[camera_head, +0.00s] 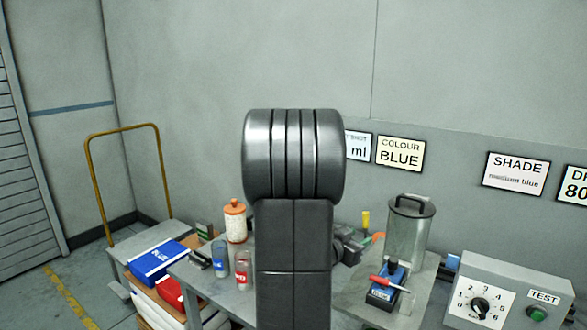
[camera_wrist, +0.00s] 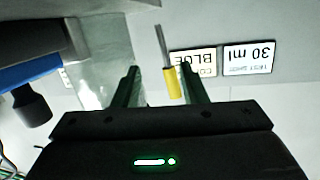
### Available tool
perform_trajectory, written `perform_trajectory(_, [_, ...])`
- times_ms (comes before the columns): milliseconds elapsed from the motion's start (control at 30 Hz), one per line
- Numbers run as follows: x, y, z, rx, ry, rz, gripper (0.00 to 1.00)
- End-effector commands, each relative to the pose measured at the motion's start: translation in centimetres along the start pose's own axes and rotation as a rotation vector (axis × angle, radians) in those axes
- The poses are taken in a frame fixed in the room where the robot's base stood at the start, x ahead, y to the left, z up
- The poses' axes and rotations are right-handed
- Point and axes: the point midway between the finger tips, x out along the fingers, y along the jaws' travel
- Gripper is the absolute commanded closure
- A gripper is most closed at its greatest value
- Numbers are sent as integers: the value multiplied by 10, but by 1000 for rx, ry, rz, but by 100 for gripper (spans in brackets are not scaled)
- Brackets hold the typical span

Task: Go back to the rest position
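My arm stands upright in the middle of the head view, and its dark link and ribbed metal joint cover part of the bench. My gripper is hidden from the head view. In the wrist view my gripper (camera_wrist: 159,76) shows two dark fingers set apart, with no object clearly held between them. A yellow-handled tool (camera_wrist: 173,84) with a grey shaft shows past the fingers, near the right one. It appears to stand apart from them, and a yellow handle (camera_head: 366,221) also shows on the bench in the head view.
A cart (camera_head: 148,246) stands left. Signs hang on the wall; floor shows at left.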

Motion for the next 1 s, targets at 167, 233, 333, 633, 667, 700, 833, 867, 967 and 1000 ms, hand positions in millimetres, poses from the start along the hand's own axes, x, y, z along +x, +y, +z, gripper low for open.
perform_trajectory(167, [1,-2,6,8,39,-6,61])
perform_trajectory(233, [1,-2,7,9,50,-7,61])
perform_trajectory(333, [1,-2,6,11,63,-8,61])
perform_trajectory(633, [1,-3,4,13,74,-9,61])
perform_trajectory(667, [1,-3,4,13,74,-9,61])
perform_trajectory(700, [1,-3,4,13,74,-9,61])
perform_trajectory(833, [1,-3,4,13,73,-9,61])
perform_trajectory(867, [0,-3,5,13,73,-10,61])
perform_trajectory(967, [-1,-4,6,15,69,-17,61])
perform_trajectory(1000, [-2,-4,6,16,66,-22,61])
